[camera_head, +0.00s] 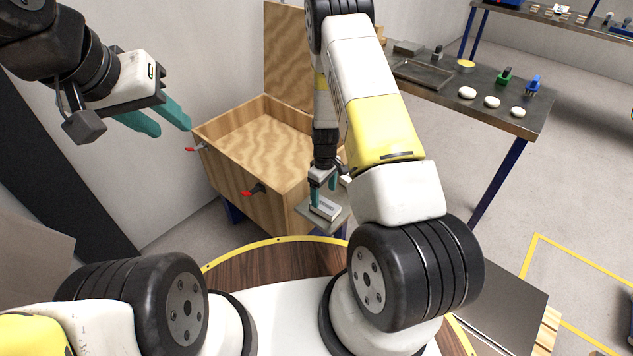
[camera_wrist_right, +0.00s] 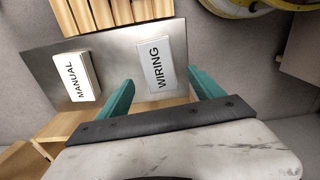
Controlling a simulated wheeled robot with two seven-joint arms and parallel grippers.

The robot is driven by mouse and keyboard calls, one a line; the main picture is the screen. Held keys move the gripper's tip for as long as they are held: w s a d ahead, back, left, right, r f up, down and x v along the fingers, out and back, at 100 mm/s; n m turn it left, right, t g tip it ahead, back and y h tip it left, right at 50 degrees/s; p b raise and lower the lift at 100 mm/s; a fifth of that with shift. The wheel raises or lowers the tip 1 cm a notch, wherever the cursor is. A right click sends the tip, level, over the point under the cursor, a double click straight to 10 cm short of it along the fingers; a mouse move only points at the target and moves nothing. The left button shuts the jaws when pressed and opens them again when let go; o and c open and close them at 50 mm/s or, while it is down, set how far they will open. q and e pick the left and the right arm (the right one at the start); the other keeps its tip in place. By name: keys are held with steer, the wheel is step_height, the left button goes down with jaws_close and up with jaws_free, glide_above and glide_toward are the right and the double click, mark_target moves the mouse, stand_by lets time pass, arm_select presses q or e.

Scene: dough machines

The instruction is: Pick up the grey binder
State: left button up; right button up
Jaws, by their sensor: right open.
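A light grey binder marked WIRING (camera_wrist_right: 154,65) lies flat on a metal plate (camera_wrist_right: 122,48). In the right wrist view it sits between the spread teal fingers of my right gripper (camera_wrist_right: 160,92), with no clear contact. A paler binder marked MANUAL (camera_wrist_right: 77,77) lies on the same plate, to the left of the fingers. In the head view my right gripper (camera_head: 322,194) points down at a binder (camera_head: 325,208) on the plate, which stands beside a wooden box. A finger hides part of that binder. My left gripper (camera_head: 172,124) is open and empty at upper left.
The open wooden box (camera_head: 225,165) with red-handled clamps is directly left of the plate. A metal table (camera_head: 510,125) at the right holds a tray, white dough pieces and green and blue items. Grey floor lies between.

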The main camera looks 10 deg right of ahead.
mark_target(325, 205)
steer(key=f, duration=0.6)
steer(key=shift+d+f, duration=0.2)
steer(key=shift+f, duration=0.15)
steer(key=c, duration=1.6)
steer(key=shift+r, duration=0.1)
steer(key=shift+c, duration=0.2)
